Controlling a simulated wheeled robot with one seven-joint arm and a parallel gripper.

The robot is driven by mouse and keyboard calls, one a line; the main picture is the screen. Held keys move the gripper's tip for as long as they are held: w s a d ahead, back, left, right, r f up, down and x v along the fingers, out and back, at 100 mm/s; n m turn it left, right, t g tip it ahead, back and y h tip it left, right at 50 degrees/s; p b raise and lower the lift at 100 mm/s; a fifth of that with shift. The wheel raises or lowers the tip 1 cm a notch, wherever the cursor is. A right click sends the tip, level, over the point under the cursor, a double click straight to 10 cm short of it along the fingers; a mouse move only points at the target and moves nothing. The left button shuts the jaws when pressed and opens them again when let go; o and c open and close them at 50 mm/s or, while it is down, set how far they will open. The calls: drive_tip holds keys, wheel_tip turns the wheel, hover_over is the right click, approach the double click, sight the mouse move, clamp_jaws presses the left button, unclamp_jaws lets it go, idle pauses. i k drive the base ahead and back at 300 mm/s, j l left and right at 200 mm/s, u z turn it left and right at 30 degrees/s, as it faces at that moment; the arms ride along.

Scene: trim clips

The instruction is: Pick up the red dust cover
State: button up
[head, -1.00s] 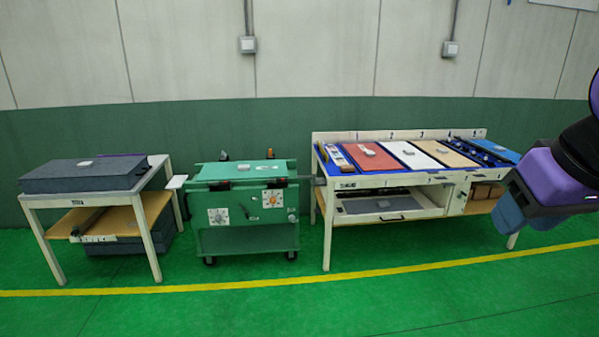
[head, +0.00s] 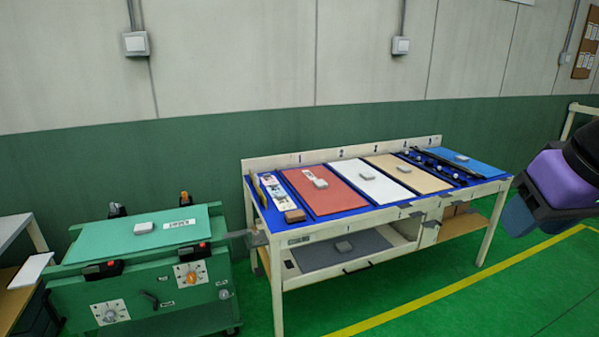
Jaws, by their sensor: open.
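The red dust cover (head: 324,191) is a flat red panel lying on the blue top of the workbench (head: 258,192), toward its left end. A small grey block and a white label sit on its upper part. My gripper (head: 520,212) is at the right edge of the head view, in front of the bench's right end and well apart from the red cover. It is empty, and its fingers show only in part.
White (head: 367,182), tan (head: 408,174) and blue (head: 466,162) panels lie to the right of the red one. A green cart (head: 140,278) stands left of the bench. Green floor in front is clear.

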sight(324, 193)
drive_tip(key=i+z, duration=0.45)
drive_tip(key=i, duration=1.35)
drive_tip(key=i+u, duration=0.35)
drive_tip(key=i+l+u, duration=0.2)
drive_tip(key=i+u, duration=0.15)
drive_tip(key=i, duration=0.2)
drive_tip(key=i+l+u, duration=0.35)
drive_tip(key=i+j, duration=0.05)
drive_tip(key=i, duration=0.05)
